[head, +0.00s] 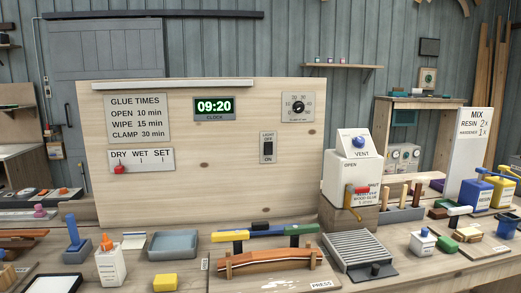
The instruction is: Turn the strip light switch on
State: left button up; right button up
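The strip light switch (268,148) is a dark rocker on a pale grey plate on the upright wooden board, right of centre. Its plate reads LIGHT and OFF above the rocker and ON below it. The rocker is too small to tell which way it is tipped. The strip light (172,85) is a long pale bar along the board's top edge; it shows no clear glow. Neither of my grippers is in the head view, and nothing covers the switch.
The board (220,200) also carries a clock, a dial (297,106) and a sign with a red slider knob (119,169). Below stand a wooden press (270,262), a grey tray (173,245) and a glue bottle (110,262). A white glue dispenser (349,178) stands right of the switch.

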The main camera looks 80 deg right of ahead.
aim_at(268, 145)
jog(key=z, duration=2.8)
jog(key=i+u, duration=0.4)
